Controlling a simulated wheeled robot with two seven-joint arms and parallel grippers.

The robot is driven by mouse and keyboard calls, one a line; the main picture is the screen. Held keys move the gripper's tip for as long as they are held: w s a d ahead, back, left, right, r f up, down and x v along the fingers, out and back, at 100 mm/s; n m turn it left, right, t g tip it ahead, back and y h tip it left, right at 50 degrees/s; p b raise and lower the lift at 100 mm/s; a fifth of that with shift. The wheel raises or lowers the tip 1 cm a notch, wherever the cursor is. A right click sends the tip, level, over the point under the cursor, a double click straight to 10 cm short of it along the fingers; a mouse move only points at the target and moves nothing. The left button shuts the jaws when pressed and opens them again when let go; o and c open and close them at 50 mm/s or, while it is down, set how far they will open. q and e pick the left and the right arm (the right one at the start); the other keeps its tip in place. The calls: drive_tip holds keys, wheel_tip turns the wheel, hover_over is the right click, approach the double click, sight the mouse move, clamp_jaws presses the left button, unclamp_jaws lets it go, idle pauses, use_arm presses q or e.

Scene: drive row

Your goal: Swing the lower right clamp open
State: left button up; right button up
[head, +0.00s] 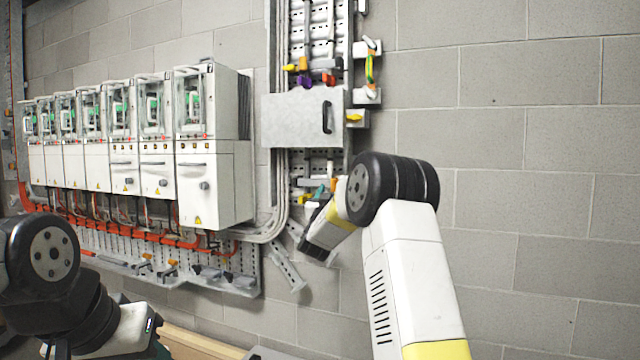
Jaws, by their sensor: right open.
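A grey cover plate (290,119) with a black handle slot is mounted on the perforated rail panel on the wall. Coloured clamp levers show around it: orange and purple above, a yellow one (354,117) at its right edge, teal and orange ones (318,191) below. The lower right clamp is not clearly visible; my right wrist covers much of that area. My right gripper (313,247) is open, just below the lower levers and pointing down to the left. I see nothing between its fingers. My left arm shows at the lower left, but its fingers are not in view.
A row of white drive cabinets (205,183) stands left of the panel, with orange cables and a perforated rail (240,272) below. A tilted grey perforated strip (287,270) lies close to my right gripper. The block wall (540,200) on the right is bare.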

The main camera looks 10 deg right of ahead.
sight(334, 181)
drive_tip(key=x, duration=0.6)
drive_tip(key=shift+w, duration=0.1)
clamp_jaws()
idle(1.3)
